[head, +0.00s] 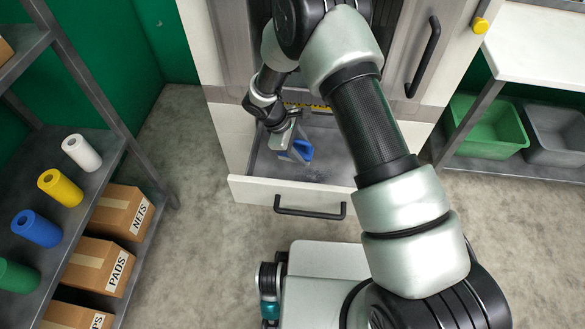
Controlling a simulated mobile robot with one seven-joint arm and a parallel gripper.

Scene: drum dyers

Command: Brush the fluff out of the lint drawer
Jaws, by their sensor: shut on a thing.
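The lint drawer (262,190) is pulled out at the foot of the machine, with its black bar handle (310,211) at the front. A grey patch of fluff (318,170) shows on the drawer's floor, partly hidden by my arm. My gripper (292,146) is over the left part of the drawer, pointing down. It is shut on a blue brush (303,151), which is low in the drawer. Whether the brush touches the drawer floor I cannot tell.
A shelf rack at the left holds coloured rolls (60,187) and cardboard boxes (105,265). At the right, a white-topped bench (540,45) stands over a green tub (487,125) and a grey tub (555,132). The floor left of the drawer is clear.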

